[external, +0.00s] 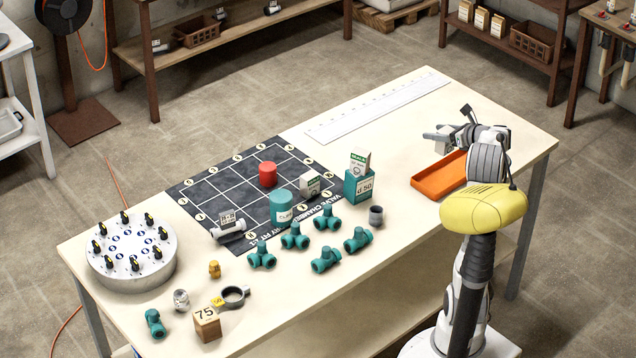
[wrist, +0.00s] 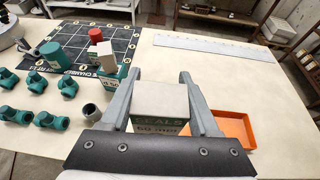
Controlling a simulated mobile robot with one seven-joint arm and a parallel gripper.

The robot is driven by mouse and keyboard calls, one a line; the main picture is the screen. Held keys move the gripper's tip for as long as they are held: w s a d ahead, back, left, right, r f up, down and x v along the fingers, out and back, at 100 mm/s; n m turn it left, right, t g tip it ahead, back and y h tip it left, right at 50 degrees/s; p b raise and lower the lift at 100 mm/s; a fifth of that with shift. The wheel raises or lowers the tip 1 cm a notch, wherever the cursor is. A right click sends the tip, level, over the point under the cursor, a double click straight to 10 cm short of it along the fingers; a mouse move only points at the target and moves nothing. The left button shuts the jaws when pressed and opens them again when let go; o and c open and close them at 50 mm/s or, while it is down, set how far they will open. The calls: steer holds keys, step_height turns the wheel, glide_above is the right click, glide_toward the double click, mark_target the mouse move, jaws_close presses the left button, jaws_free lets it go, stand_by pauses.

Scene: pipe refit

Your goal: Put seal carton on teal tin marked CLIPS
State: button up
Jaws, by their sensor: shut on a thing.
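The teal tin (external: 283,207) is a short cylinder with a pale label, standing upright on the dark gridded mat; it also shows at upper left in the wrist view (wrist: 52,53). My gripper (wrist: 158,75) is shut on a seal carton (wrist: 160,108), a white and green box marked SEALS, between its fingers. In the external view my gripper (external: 432,134) is above the table, near the orange tray and well right of the tin. The held carton is hard to make out there. The tin's top looks bare.
Another SEALS carton (external: 360,162) sits on a teal box (external: 357,187) right of the tin. Several teal pipe fittings (external: 295,237) lie in front. The orange tray (external: 428,187) is at right.

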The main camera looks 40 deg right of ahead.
step_height(320, 180, up, 5)
steer(key=n+g+y+p, duration=0.4)
steer(key=n+y+p, duration=0.2)
steer(key=n+y, duration=0.25)
glide_above(270, 195)
steer(key=f, duration=1.2)
steer(key=shift+s+d, duration=0.15)
steer(key=shift+d, duration=0.05)
steer(key=shift+a+f, duration=0.1)
steer(key=shift+a, duration=0.05)
steer(key=shift+f+b, duration=0.25)
steer(key=shift+b, duration=0.05)
steer(key=shift+f+b, duration=0.45)
steer(key=shift+f, duration=1.3)
steer(key=shift+f, duration=0.15)
